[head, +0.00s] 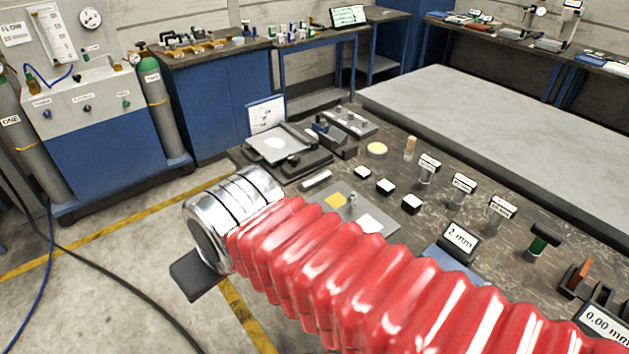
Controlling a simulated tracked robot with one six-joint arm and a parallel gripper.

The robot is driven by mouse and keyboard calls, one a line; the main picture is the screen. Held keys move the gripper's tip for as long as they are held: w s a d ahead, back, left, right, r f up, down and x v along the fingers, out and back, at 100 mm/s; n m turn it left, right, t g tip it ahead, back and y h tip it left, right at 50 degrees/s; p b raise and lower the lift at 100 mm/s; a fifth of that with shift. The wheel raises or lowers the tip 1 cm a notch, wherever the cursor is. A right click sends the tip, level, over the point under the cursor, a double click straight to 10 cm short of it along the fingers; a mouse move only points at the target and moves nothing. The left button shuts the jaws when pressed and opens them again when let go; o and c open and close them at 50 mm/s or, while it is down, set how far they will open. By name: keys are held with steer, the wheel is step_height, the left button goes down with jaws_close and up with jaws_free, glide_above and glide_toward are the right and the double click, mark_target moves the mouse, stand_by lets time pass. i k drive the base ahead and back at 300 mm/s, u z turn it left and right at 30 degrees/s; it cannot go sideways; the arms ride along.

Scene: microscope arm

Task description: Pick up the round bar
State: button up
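A short, pale metal bar (316,180) lies on the dark bench top, just beyond the silver end of my arm. It looks like the round bar, but it is too small to be certain of its shape. My arm, in a red bellows sleeve, crosses the lower part of the head view. A dark block of my gripper (198,276) shows below the silver rings, over the floor left of the bench. My gripper is apart from the bar. Its fingers are mostly hidden, so its opening and anything in it cannot be told.
A grey plate (362,238) with yellow and white pieces lies near the bar. Several small white-topped black blocks (385,187) and labelled upright posts (463,189) stand to the right. A flat grey device (278,143) stands behind. My sleeve hides the bench's near edge.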

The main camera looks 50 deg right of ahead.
mark_target(305, 185)
steer(key=i, duration=1)
